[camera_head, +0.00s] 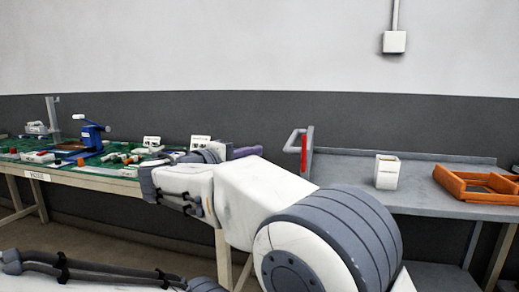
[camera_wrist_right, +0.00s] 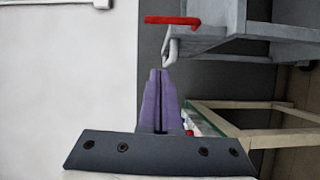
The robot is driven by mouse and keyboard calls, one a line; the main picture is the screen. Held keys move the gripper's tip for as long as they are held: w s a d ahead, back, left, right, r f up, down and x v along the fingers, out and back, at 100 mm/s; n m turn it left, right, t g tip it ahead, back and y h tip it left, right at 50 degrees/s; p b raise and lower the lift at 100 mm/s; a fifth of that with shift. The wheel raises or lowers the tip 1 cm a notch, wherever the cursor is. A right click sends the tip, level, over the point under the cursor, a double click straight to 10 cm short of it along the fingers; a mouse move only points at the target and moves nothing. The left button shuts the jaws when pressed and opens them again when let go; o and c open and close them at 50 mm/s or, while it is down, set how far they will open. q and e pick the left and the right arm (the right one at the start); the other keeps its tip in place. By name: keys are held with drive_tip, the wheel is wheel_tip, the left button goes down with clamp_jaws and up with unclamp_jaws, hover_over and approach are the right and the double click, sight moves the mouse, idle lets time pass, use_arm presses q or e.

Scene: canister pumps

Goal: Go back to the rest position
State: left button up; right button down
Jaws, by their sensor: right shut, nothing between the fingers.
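My right arm fills the lower middle of the head view. Its gripper (camera_head: 245,152) shows as a small purple piece behind the wrist, left of the grey bench's end; most of it is hidden by my arm. In the right wrist view the two purple fingers (camera_wrist_right: 159,73) are together, with nothing between them. Their tips point toward a grey handle (camera_wrist_right: 171,52) at the bench end, and I cannot tell the distance. Part of my left arm lies low at the left of the head view; its gripper is out of view.
A grey bench (camera_head: 345,170) has a grey loop handle (camera_head: 291,141) and red bar (camera_head: 304,153) at its left end. On it are a white canister (camera_head: 387,172) and an orange tray (camera_head: 450,183). A green-topped table (camera_head: 110,181) with a blue press (camera_head: 92,134) stands left.

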drive_tip(key=s+d+f+n+g+y, duration=0.1)
drive_tip(key=s+d+f+g+y, duration=0.15)
drive_tip(key=s+d+f, duration=0.35)
drive_tip(key=s+d+f+g+y, duration=0.15)
drive_tip(key=s+f+g, duration=0.25)
drive_tip(key=f, duration=0.5)
drive_tip(key=s+d+f+m+g+y, duration=0.15)
drive_tip(key=s+f+g+y, duration=0.4)
drive_tip(key=s, duration=0.75)
drive_tip(key=s+d+f+m+g+y, duration=0.1)
drive_tip(key=s+f+m+g+y, duration=0.15)
drive_tip(key=s+f, duration=0.85)
wheel_tip(320, 180, up, 37)
drive_tip(key=s+p, duration=0.1)
drive_tip(key=p, duration=3.3)
drive_tip(key=shift+s+d+f+h, duration=0.2)
drive_tip(key=shift+s+h, duration=0.1)
drive_tip(key=shift+s, duration=0.1)
drive_tip(key=shift+a, duration=0.15)
